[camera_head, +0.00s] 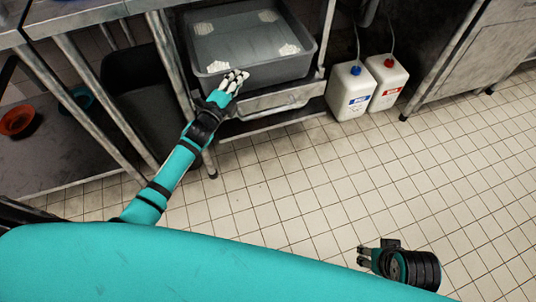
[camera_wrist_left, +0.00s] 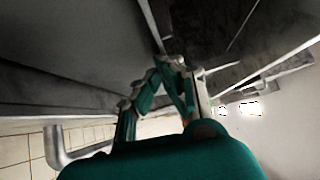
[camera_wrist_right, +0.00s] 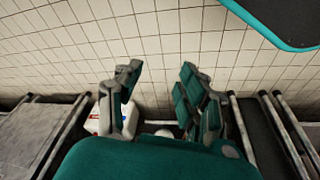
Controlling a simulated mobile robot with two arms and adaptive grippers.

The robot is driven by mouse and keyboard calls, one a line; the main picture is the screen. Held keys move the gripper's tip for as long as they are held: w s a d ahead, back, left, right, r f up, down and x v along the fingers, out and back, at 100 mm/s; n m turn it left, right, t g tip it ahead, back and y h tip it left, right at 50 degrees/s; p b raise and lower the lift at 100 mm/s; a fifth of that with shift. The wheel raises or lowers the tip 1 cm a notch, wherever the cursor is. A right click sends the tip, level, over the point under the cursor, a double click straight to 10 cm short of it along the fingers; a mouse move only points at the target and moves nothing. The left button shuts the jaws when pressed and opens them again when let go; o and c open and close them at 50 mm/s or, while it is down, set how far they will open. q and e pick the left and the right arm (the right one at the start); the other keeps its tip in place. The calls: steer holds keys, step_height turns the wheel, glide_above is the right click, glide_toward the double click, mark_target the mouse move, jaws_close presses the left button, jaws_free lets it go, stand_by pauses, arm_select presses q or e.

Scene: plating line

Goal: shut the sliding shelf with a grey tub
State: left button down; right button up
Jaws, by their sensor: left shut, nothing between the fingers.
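The grey tub (camera_head: 265,72) sits on the sliding shelf (camera_head: 275,101) under the counter, in the upper middle of the head view. Pale patches show inside the tub. The shelf has a metal front with a bar handle (camera_head: 270,112). My left gripper (camera_head: 236,78) is shut and empty at the tub's front left rim, above the shelf front; I cannot tell whether it touches the tub. In the left wrist view my fingers (camera_wrist_left: 172,62) meet near a large grey surface. My right gripper (camera_head: 363,255) is apart from the shelf, low over the floor; its fingers (camera_wrist_right: 155,85) are spread and empty.
Two white canisters, one with a blue cap (camera_head: 348,90) and one with a red cap (camera_head: 386,82), stand on the floor right of the shelf. Metal table legs (camera_head: 98,108) and an orange bowl (camera_head: 17,120) are at left. The tiled floor (camera_head: 340,190) in front is clear.

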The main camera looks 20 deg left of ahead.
mark_target(228, 73)
arm_select(q)
steer(key=w, duration=0.1)
steer(key=w+a+b, duration=0.1)
steer(key=w+a, duration=0.1)
steer(key=shift+w+a, duration=0.25)
steer(key=shift+w, duration=0.1)
steer(key=shift+w+a+b, duration=0.3)
steer(key=shift+w+a, duration=0.05)
steer(key=shift+w, duration=0.15)
steer(key=shift+w+a+r, duration=0.1)
arm_select(e)
steer(key=v, duration=0.3)
steer(key=shift+s+r, duration=0.25)
steer(key=shift+d, duration=0.1)
